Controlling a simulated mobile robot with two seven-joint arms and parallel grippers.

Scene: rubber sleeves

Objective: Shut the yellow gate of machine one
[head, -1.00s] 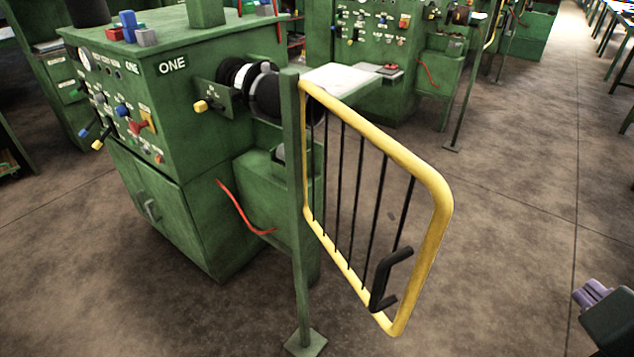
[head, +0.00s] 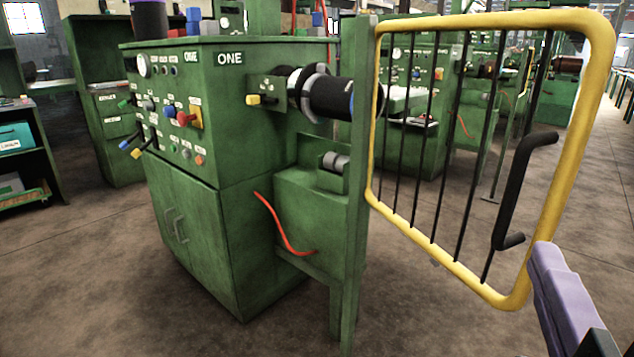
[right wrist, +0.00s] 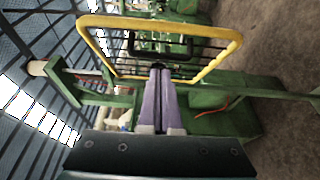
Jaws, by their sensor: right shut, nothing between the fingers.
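The yellow gate (head: 590,110) of machine one is a yellow tube frame with black bars and a black handle (head: 513,190). It hangs from a green post (head: 355,190) and stands swung out to the right, away from the green machine marked ONE (head: 225,160). My right gripper (head: 545,258), with purple fingers, is at the gate's lower right corner in the head view, below the handle. I cannot tell whether it touches the frame. In the right wrist view the fingers (right wrist: 160,72) are together and empty, pointing at the gate (right wrist: 98,50). My left gripper is out of view.
A spindle with black rollers (head: 330,95) sticks out of the machine toward the post. A red cable (head: 280,225) hangs on the lower green box. Other green machines stand behind the gate. The floor (head: 440,310) below the gate is clear.

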